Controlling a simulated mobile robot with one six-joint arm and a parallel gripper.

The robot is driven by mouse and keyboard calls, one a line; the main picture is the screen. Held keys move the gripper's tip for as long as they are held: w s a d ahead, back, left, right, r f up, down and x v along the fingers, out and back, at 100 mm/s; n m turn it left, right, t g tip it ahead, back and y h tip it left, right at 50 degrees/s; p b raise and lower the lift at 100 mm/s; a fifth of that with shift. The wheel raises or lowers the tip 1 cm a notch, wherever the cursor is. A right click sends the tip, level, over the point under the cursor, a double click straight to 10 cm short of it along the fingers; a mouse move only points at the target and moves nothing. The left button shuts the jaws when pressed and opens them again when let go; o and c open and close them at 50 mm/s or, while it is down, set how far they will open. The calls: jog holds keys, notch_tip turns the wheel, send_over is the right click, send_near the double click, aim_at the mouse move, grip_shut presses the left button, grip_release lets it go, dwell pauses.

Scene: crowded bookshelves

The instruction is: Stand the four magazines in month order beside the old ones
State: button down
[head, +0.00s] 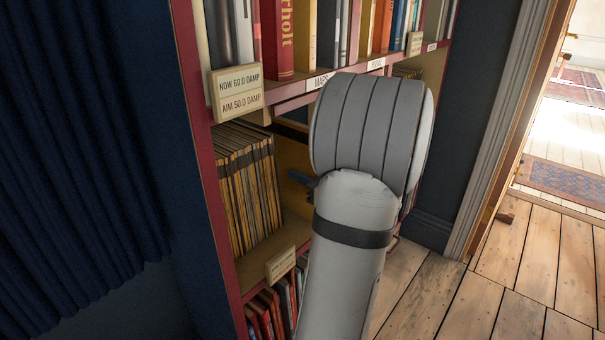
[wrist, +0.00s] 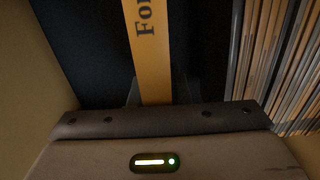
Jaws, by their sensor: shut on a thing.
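In the wrist view my gripper (wrist: 156,94) is shut on a magazine (wrist: 148,40) with an orange-yellow spine. Dark letters starting "Fo" run along the spine, and its upper end is out of frame. The old magazines (wrist: 280,60) stand in a tight row to the right of it, with a dark gap between. In the head view the old magazines (head: 245,190) stand upright at the left of a shelf bay. My arm hides the held magazine and most of the gripper there. I cannot make out the other loose magazines.
Books (head: 300,38) fill the shelf above, and more books (head: 275,308) stand below. A dark curtain (head: 75,150) hangs left. Wooden floor (head: 500,280) is open at right.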

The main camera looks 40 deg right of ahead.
jog(key=c, duration=1.3)
grip_release()
jog(key=s, duration=0.3)
jog(key=s+p, duration=0.1)
jog(key=s, duration=0.5)
jog(key=shift+d+p, duration=0.35)
jog(key=shift+p, duration=0.05)
